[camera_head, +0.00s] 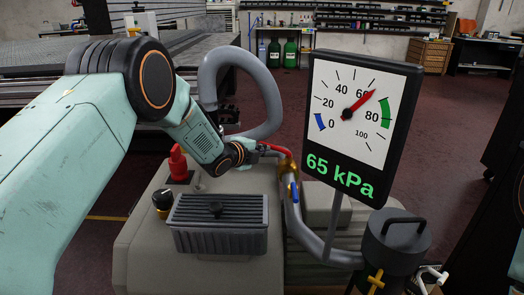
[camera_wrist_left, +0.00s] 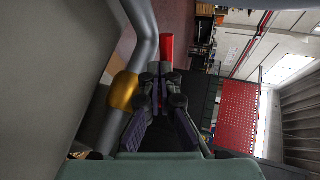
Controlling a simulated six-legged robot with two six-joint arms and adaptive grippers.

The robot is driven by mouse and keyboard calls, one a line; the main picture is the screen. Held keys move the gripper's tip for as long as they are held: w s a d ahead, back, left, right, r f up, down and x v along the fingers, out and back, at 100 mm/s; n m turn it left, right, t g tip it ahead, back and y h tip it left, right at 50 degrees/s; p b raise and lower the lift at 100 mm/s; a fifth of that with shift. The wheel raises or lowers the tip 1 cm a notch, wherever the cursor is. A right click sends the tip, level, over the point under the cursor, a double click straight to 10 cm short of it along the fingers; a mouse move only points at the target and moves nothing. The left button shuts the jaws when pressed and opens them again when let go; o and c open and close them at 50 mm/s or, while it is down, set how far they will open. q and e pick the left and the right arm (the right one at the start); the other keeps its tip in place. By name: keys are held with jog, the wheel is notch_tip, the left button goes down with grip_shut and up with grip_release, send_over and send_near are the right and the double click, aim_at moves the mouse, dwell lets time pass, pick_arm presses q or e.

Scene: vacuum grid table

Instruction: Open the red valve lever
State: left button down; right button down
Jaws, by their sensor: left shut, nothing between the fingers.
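The red valve lever (camera_head: 274,149) sticks out to the left from a brass valve (camera_head: 287,166) on a grey pipe. My left gripper (camera_head: 254,151) is at the lever's free end, with its fingers small and partly hidden in the head view. In the left wrist view, the shut, empty fingertips (camera_wrist_left: 161,76) are just below the red lever (camera_wrist_left: 166,48); I cannot tell if they touch it. The brass valve (camera_wrist_left: 124,90) is to their left. A gauge (camera_head: 361,120) beside the pipe shows 65 kPa. My right gripper is out of view.
A ribbed grey box (camera_head: 219,225), a red button-like part (camera_head: 178,163) and a dark knob (camera_head: 162,201) are on the machine top. A thick grey hose (camera_head: 262,85) arches behind my gripper.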

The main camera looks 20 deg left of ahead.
pick_arm(q)
jog(key=shift+w+a+h, duration=0.1)
jog(key=shift+w+h, duration=0.15)
jog(key=shift+h, duration=0.05)
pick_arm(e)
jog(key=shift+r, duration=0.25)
